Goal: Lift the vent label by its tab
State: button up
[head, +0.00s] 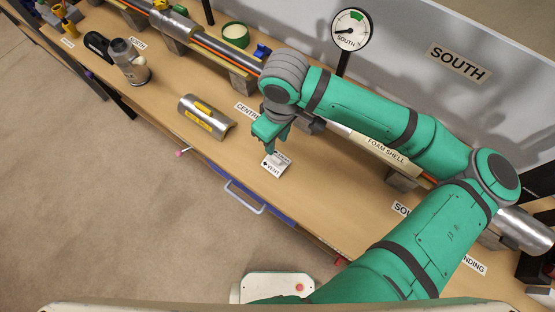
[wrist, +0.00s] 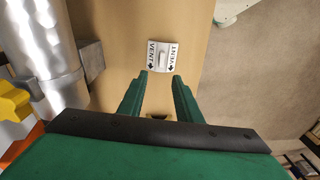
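The vent label (head: 275,167) is a small white card with black "VENT" lettering and arrows, lying on the wooden bench near its front edge. In the wrist view the label (wrist: 162,56) shows a small pale raised tab (wrist: 162,58) at its middle. My gripper (head: 271,150) points down at the label in the head view and hides part of it. In the wrist view its two green fingers (wrist: 160,75) are apart with nothing between them, and the label lies just beyond the fingertips.
A pipe on stands runs along the back of the bench, with a foam shell (head: 386,152) on it. A metal half shell (head: 207,117) with a yellow label lies to the left. A gauge (head: 350,29) stands behind. Bare bench lies around the label.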

aim_at(276, 159)
jog(key=shift+h, duration=0.3)
jog(key=f, duration=0.9)
jog(key=shift+s+f, duration=0.2)
jog(key=shift+s, duration=0.1)
grip_shut()
